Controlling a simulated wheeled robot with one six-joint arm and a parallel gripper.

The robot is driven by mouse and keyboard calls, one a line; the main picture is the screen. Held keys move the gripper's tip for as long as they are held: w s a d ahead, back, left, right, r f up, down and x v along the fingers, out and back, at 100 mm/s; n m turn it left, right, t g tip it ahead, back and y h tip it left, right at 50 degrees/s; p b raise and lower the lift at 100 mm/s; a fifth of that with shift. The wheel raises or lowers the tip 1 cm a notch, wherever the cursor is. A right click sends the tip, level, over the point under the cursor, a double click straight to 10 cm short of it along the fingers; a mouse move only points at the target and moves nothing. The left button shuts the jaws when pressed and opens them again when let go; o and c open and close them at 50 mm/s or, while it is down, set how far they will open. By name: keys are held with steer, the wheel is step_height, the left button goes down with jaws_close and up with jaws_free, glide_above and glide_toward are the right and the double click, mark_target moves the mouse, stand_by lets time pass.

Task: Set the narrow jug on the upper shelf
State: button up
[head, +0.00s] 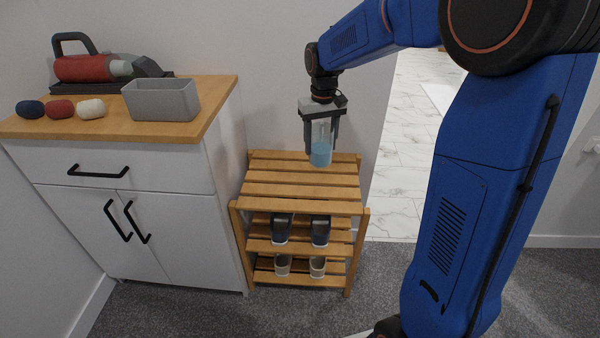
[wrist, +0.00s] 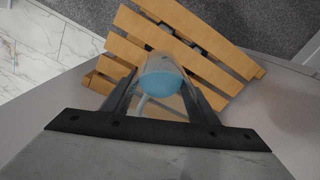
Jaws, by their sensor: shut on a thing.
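The narrow jug (head: 320,154) is clear with light blue in its lower part. My gripper (head: 321,142) points down and is shut on the jug, which hangs upright between the fingers. In the wrist view the jug (wrist: 162,75) sits between both fingers of my gripper (wrist: 163,95). The wooden slatted rack has an upper shelf (head: 290,190), which is bare. The jug is over the back part of this shelf; I cannot tell whether its base touches the slats. The shelf slats (wrist: 215,75) also show beneath the jug in the wrist view.
Dark shoes (head: 283,228) stand on the rack's middle shelf and pale ones (head: 283,265) on the bottom. A white cabinet (head: 130,190) stands left, bearing a grey bin (head: 160,100), a red handheld vacuum (head: 85,68) and three rolled cloths (head: 60,109). A wall is close behind the rack.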

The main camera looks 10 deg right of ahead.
steer(key=shift+f, duration=4.45)
steer(key=shift+f, duration=0.1)
steer(key=o, duration=1.3)
steer(key=shift+c, duration=0.2)
